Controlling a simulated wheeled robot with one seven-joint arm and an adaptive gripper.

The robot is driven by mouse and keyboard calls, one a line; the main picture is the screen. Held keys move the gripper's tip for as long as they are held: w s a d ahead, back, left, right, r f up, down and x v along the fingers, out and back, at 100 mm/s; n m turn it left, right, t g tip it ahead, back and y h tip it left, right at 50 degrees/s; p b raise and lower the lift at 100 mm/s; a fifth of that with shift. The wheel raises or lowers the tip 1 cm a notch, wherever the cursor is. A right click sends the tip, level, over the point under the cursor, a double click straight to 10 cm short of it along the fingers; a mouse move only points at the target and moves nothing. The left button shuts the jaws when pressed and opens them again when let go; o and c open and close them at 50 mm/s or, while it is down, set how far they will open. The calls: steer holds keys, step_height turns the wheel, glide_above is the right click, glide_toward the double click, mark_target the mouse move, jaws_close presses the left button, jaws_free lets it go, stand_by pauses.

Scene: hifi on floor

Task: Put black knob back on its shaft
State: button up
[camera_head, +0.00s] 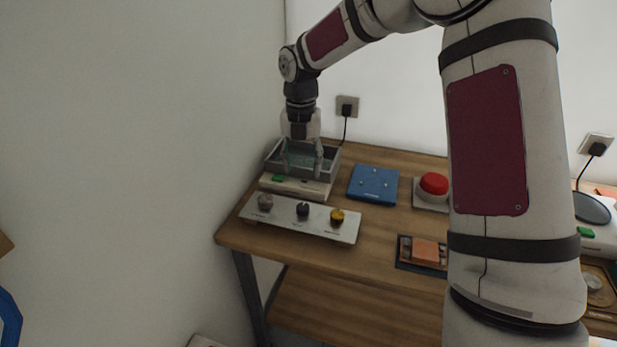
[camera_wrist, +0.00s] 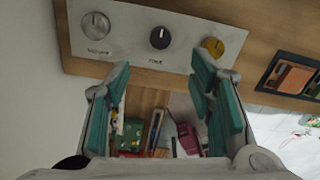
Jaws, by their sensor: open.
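The black knob (camera_head: 303,209) stands in the middle of a pale panel (camera_head: 264,218), between a grey knob (camera_head: 265,202) and a yellow knob (camera_head: 337,216). In the wrist view the black knob (camera_wrist: 160,37) has a light pointer line and lies beyond my fingertips. I cannot tell whether it sits on its shaft, and no bare shaft is visible. My gripper (camera_head: 302,168) points down over the grey tray area behind the panel in the head view. In the wrist view its teal fingers (camera_wrist: 158,62) are spread apart with nothing between the tips.
A blue plate (camera_head: 374,187), a red button (camera_head: 434,183) and an orange block (camera_head: 425,251) stand to the right. Small coloured items (camera_wrist: 150,135) lie low between my fingers.

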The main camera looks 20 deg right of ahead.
steer(key=s+r+m+t+h, duration=0.2)
steer(key=s+r+m, duration=1.2)
steer(key=s, duration=0.2)
steer(key=s+m+t+y, duration=0.2)
steer(key=s+m+t, duration=0.1)
steer(key=s+m, duration=1.4)
steer(key=shift+d+r, duration=0.15)
steer(key=shift+r, duration=0.3)
steer(key=shift+s, duration=0.1)
